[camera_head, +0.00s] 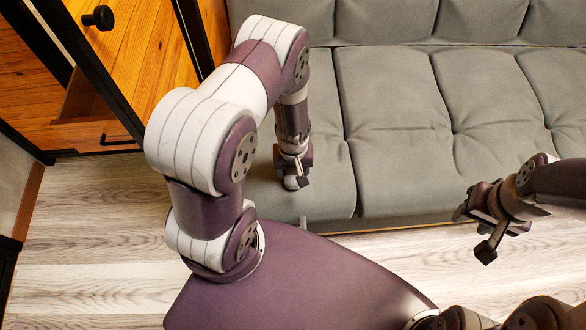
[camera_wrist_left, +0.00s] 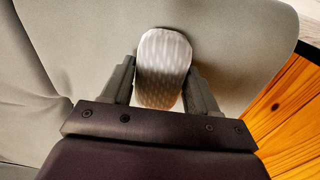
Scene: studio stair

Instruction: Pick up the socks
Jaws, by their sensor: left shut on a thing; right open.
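The socks (camera_wrist_left: 162,68) show in the left wrist view as one rounded, light grey patterned bundle between the two fingers. In the head view the socks (camera_head: 291,183) are a small pale shape at the tip of my left gripper (camera_head: 295,172), low over the left seat of the sofa. My left gripper (camera_wrist_left: 162,90) is shut on the socks. I cannot tell whether they still touch the seat. My right gripper (camera_head: 477,222) is open and empty, over the floor in front of the sofa at the right.
The grey sofa (camera_head: 395,130) fills the back, its seats otherwise bare. A wooden cabinet (camera_head: 150,60) with black edges stands at the left; one drawer looks partly open. Pale wood floor (camera_head: 95,225) is clear at the left.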

